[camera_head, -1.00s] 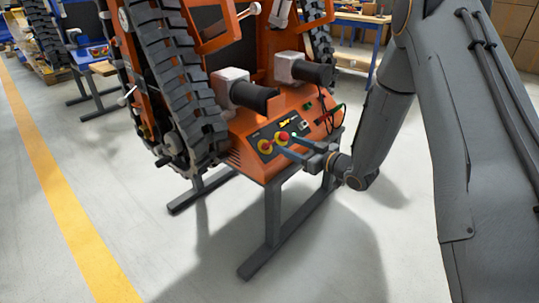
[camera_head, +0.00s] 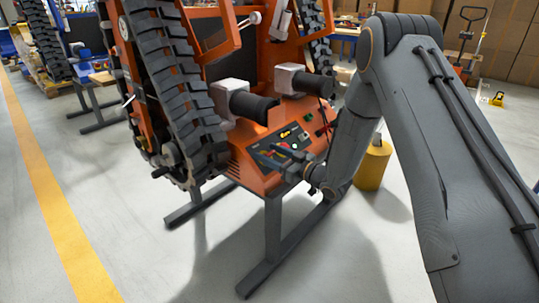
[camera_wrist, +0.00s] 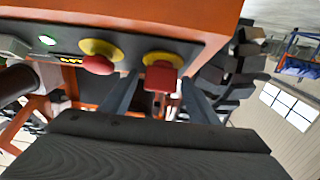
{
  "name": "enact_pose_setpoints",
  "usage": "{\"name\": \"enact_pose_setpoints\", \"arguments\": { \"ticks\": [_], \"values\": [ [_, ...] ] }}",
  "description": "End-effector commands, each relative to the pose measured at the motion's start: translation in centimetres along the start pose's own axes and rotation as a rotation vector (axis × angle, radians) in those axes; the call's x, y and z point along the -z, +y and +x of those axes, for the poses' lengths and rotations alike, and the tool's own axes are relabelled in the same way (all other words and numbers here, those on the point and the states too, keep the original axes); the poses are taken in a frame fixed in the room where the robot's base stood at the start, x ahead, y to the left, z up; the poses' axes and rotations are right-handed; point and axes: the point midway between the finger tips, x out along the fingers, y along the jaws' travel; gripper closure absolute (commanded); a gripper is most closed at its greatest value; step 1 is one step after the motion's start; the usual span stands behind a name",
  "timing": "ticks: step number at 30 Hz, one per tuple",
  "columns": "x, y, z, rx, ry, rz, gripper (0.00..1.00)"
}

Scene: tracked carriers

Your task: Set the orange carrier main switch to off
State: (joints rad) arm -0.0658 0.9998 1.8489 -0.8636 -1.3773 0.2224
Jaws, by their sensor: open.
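The orange carrier (camera_head: 262,180) stands on grey legs, with a dark control panel (camera_head: 259,153) on its sloping front. In the wrist view, a red block-like switch handle (camera_wrist: 161,77) on a yellow base shows between the fingers of my gripper (camera_wrist: 160,97). The gripper is open, one finger on each side of the handle; contact cannot be told. Beside it is a round red button (camera_wrist: 97,65) on a yellow base, outside the fingers. A green light (camera_wrist: 47,40) is lit on the panel. In the head view, my gripper (camera_head: 283,158) covers part of the panel.
Black tracks (camera_head: 165,85) rise at the carrier's left, and two black cylinders (camera_head: 255,106) project above the panel. A yellow post (camera_head: 373,168) stands on the floor behind my arm. The floor in front is clear, with a yellow line (camera_head: 50,190) at left.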

Motion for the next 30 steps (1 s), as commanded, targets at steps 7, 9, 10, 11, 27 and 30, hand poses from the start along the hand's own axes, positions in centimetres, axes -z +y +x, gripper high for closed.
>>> {"name": "enact_pose_setpoints", "arguments": {
  "ticks": [7,9,10,11,27,30],
  "values": [
    [0.02,0.02,-0.03,0.000,0.000,0.000,0.60],
    [0.02,0.03,-0.04,0.000,0.000,-0.001,0.72],
    [0.02,0.03,-0.04,0.000,0.000,0.000,0.77],
    [0.02,0.04,-0.05,-0.001,0.000,-0.001,0.82],
    [0.02,0.28,-0.09,0.104,0.001,-0.092,0.86],
    [0.03,0.33,-0.10,0.164,0.002,-0.143,0.86]
  ]
}}
